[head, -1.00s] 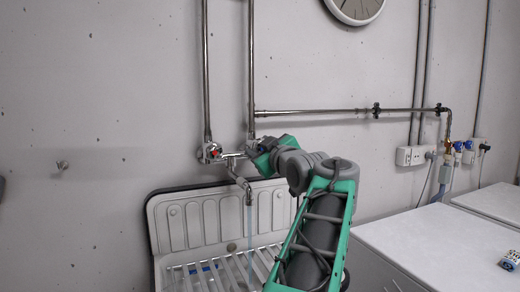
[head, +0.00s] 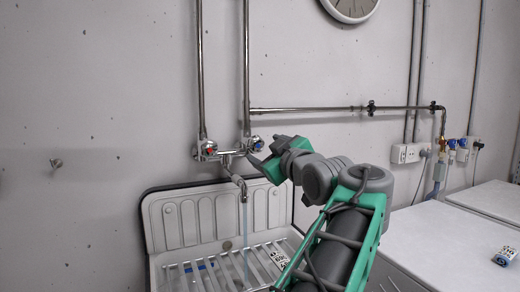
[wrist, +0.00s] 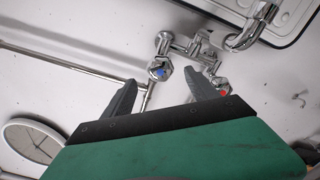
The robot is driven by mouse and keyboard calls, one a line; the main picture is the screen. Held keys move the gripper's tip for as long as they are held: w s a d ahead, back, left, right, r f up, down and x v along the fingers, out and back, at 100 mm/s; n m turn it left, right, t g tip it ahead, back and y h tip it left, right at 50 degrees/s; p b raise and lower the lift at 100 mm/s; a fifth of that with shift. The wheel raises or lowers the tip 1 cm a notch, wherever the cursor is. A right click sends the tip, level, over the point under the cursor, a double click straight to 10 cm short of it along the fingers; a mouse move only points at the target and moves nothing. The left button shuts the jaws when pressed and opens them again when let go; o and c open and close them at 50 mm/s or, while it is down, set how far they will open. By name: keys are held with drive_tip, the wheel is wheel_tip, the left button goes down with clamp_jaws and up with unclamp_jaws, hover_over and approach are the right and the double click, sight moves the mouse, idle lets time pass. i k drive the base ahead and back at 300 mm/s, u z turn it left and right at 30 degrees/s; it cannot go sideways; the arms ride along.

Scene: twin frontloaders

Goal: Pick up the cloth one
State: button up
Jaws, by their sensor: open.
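I cannot make out a cloth in either view. My gripper (wrist: 160,90) is open in the wrist view, with its two dark fingers apart and nothing between them. In the head view my gripper (head: 262,163) is beside the wall tap (head: 226,155), to the right of its spout. In the wrist view the blue-marked knob (wrist: 159,70) and the red-marked knob (wrist: 221,88) show beyond the fingers. A small black-and-white item (head: 280,259) lies at the slatted sink's right; I cannot tell what it is.
The sink (head: 165,222) has a ribbed back, and a thin bluish stream (head: 245,235) runs from the spout. A small patterned box (head: 506,256) stands on a white-topped unit (head: 430,235) at right. Pipes (head: 310,109) run along the wall.

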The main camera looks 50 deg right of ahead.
sight(278, 258)
drive_tip(key=z, duration=1.9)
